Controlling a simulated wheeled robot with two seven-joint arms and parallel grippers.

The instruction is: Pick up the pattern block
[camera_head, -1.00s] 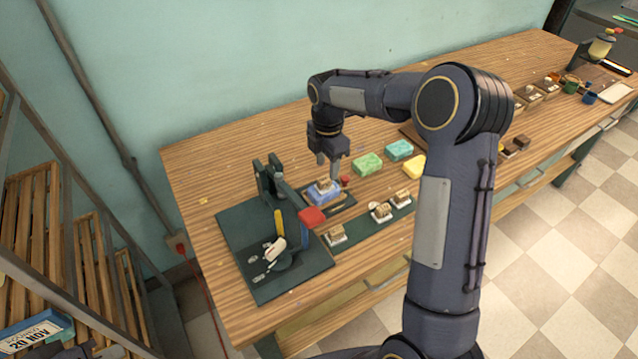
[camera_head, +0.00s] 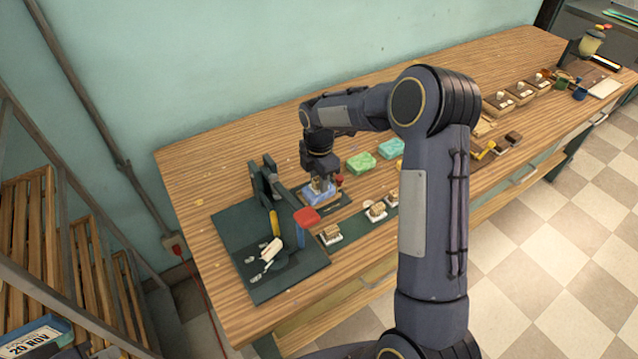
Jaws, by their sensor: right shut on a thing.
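The pattern block (camera_head: 319,186) is a small tan block at the blue soap (camera_head: 318,196), which lies on a dark board left of centre. My right gripper (camera_head: 321,180) points down from above and is shut on the block. The block is upright and partly hidden by the fingers. I cannot tell whether it still touches the soap. At the bottom left edge only a dark cut-off part, perhaps of my left arm, shows, so the state of my left gripper cannot be seen.
A dark green press stand (camera_head: 262,250) with a red-ended lever (camera_head: 306,217) stands close left of the soap. Similar blocks on white bases (camera_head: 331,234) line a green strip in front. Green soap (camera_head: 361,163) and teal soap (camera_head: 391,149) lie behind right. My right arm covers the table's middle.

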